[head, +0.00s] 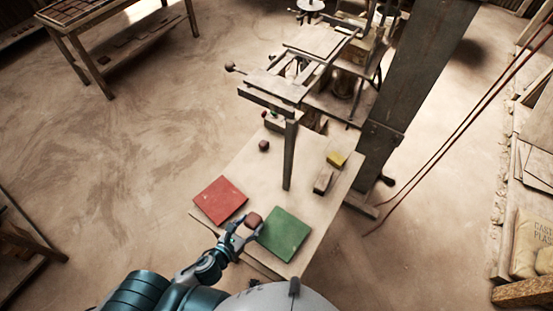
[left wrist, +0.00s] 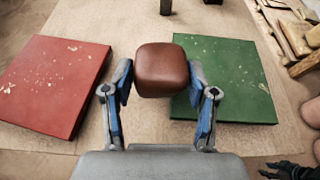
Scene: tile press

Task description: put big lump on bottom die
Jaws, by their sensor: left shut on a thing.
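My left gripper (head: 250,226) is shut on a reddish-brown, rounded block-like lump (head: 254,219), held between the red board and the green board near the table's front edge. In the left wrist view the lump (left wrist: 162,70) sits between both fingertips. A smaller-looking dark red lump (head: 264,146) lies farther back on the table. The press (head: 312,60) stands beyond the table with flat plates and bars; I cannot tell which plate is the bottom die. A dark finger-like shape at the lower right of the left wrist view may be my right gripper (left wrist: 290,172); its state is unclear.
The red board (head: 220,200) and green board (head: 285,234) lie on the pale table (head: 250,165). A yellow-topped block (head: 336,159) and a brown block (head: 323,181) lie at its right. An upright post (head: 290,155) and a wide column (head: 410,80) stand near the press.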

